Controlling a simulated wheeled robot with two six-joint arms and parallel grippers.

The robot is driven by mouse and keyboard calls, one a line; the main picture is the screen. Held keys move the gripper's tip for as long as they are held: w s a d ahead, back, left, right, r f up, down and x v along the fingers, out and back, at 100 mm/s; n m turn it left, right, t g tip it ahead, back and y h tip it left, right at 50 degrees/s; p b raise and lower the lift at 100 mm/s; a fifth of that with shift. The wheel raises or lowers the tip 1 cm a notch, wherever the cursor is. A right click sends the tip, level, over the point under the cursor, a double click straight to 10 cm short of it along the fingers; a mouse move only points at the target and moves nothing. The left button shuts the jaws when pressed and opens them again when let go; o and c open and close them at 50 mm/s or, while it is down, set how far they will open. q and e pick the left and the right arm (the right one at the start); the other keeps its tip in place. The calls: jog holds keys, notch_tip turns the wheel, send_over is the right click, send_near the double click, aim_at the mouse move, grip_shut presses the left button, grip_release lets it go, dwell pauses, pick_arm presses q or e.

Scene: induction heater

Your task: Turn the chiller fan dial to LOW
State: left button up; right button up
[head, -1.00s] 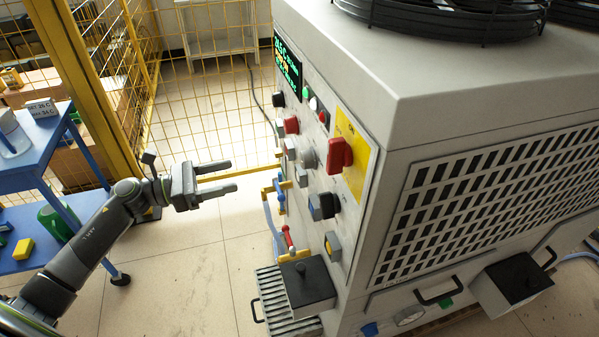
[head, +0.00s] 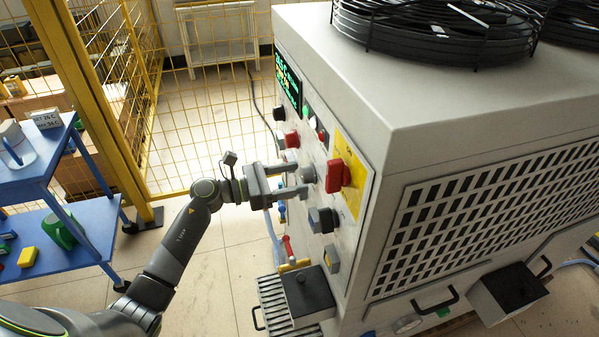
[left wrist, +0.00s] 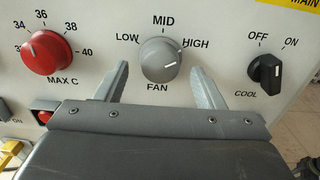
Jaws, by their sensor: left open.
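The chiller fan dial (left wrist: 159,62) is a round grey knob labelled FAN, with LOW at its left, MID above and HIGH at its right. Its white mark lies on the right side, toward HIGH. In the head view the fan dial (head: 307,173) is on the chiller's front panel. My left gripper (head: 300,180) is open, with its fingers reaching to the panel. In the left wrist view its two fingers (left wrist: 160,73) stand either side of the dial, with gaps visible. I cannot tell whether the tips touch the panel. My right gripper is not in view.
A red MAX C knob (left wrist: 50,54) is left of the dial and a black COOL switch (left wrist: 268,71) is right of it. A large red switch (head: 339,177) juts from the panel nearby. Yellow fencing (head: 150,130) and a blue cart (head: 60,140) stand at the left.

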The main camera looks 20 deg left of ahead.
pick_arm(q)
jog(key=shift+x, duration=1.1)
jog(key=c, duration=0.8)
